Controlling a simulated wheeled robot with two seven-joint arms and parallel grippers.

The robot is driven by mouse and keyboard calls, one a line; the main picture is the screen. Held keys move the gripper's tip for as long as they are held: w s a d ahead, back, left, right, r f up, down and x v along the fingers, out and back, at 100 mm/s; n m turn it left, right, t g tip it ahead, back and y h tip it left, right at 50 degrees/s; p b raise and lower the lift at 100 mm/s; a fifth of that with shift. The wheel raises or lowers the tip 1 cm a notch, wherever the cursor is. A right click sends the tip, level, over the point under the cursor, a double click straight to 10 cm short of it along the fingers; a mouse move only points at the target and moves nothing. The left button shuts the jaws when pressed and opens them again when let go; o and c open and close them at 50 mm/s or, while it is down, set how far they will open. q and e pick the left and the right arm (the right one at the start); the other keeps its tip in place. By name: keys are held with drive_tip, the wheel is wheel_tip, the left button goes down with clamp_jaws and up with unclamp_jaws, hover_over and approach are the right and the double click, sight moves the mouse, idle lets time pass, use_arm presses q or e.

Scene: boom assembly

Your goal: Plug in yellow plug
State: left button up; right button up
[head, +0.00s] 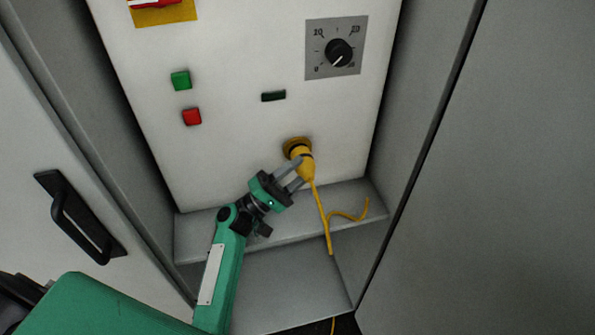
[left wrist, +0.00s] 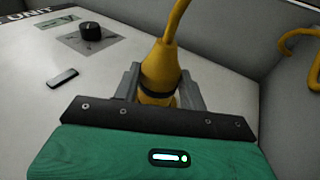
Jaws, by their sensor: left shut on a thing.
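The yellow plug (head: 303,160) is at the yellow round socket (head: 297,145) on the white panel, with a dark band near its front. From the head view I cannot tell how deeply it sits in the socket. My left gripper (head: 300,171) comes from below left and is shut on the plug. In the left wrist view the plug (left wrist: 160,72) stands between the two grey fingers (left wrist: 158,88), and its yellow cable runs up out of the picture. In the head view the cable (head: 322,215) hangs down over the ledge. My right gripper is not in view.
The panel carries a green button (head: 180,80), a red button (head: 192,117), a dark slot (head: 273,96) and a dial (head: 338,53). Cabinet walls close in on both sides. A grey ledge (head: 350,195) lies below. A door with a black handle (head: 80,217) stands at left.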

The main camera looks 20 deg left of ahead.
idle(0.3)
use_arm(q)
drive_tip(key=shift+b, duration=0.3)
idle(0.3)
drive_tip(key=shift+b, duration=0.35)
idle(0.8)
drive_tip(key=shift+b, duration=0.5)
drive_tip(key=shift+w+a+b, duration=0.35)
drive_tip(key=shift+w+b, duration=0.05)
drive_tip(key=shift+b, duration=0.05)
